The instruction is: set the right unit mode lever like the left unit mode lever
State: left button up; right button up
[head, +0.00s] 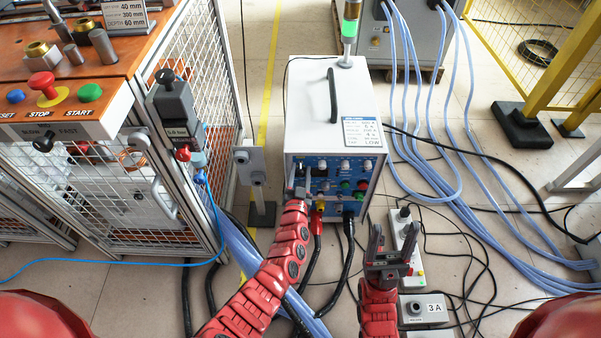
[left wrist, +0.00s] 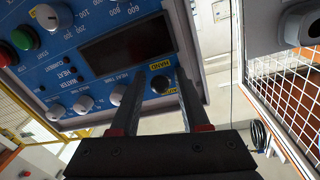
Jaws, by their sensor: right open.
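The white heater cabinet (head: 325,105) has a blue front panel with knobs and buttons; no part is labelled as right unit. My left gripper (head: 301,188) is at the panel's upper left, hiding part of it. In the left wrist view its two fingers (left wrist: 160,79) are apart, on either side of a black knob (left wrist: 161,86) with yellow labels, one reading HAND. I cannot tell whether they touch it. My right gripper (head: 388,246) is open and empty, below and right of the cabinet. The left machine has a black SLOW/FAST lever (head: 43,142); its exact setting is unclear.
The left machine's orange top (head: 105,62) carries buttons and metal parts. A grey post (head: 252,165) stands between it and the cabinet. Blue hoses (head: 455,190) and black cables cross the floor at right. A grey 3 A box (head: 412,310) lies beside my right arm.

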pick_arm(q)
grip_shut()
